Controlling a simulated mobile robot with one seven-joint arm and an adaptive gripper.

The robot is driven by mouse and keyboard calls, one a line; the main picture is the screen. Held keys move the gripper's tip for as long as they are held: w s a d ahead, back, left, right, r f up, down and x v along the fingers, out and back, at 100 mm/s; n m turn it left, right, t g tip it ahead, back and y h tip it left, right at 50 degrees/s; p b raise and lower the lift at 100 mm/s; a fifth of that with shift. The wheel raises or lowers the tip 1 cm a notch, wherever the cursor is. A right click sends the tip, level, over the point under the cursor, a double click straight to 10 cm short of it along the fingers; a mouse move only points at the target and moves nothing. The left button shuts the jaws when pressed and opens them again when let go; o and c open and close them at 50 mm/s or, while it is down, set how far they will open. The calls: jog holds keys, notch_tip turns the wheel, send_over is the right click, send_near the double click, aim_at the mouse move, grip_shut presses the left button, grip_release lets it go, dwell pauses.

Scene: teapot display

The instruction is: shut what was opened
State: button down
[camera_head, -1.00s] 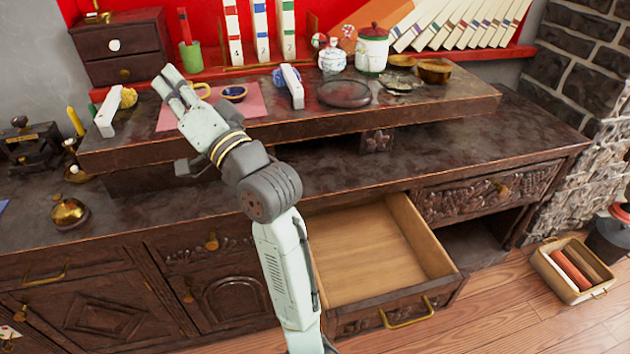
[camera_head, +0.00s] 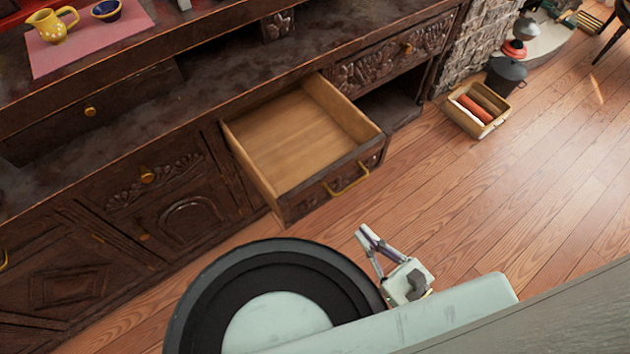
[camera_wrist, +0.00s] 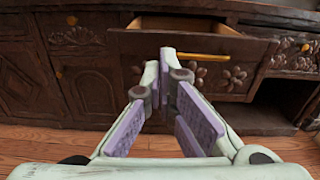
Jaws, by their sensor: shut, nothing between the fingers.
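A carved dark wood drawer (camera_head: 294,205) stands pulled out of the cabinet, with a bare pale interior and a brass handle (camera_head: 346,180) on its front. My gripper (camera_head: 365,234) is in front of the drawer on the near side, below and slightly right of the handle in the head view, apart from it. In the wrist view the fingertips of my gripper (camera_wrist: 166,62) are together and empty. The drawer front (camera_wrist: 235,80) is ahead of them, and the brass handle (camera_wrist: 205,56) shows just right of the fingertips.
An open dark compartment (camera_head: 388,105) lies right of the drawer. A wooden box (camera_head: 475,118) with red rolls stands on the floor beyond it. The wooden floor before the drawer is clear.

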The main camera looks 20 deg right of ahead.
jog(key=p, duration=0.1)
send_near(316, 184)
jog(key=shift+m, duration=0.3)
jog(key=x, duration=0.7)
jog(key=shift+s+a, duration=0.1)
jog(key=shift+a, duration=0.05)
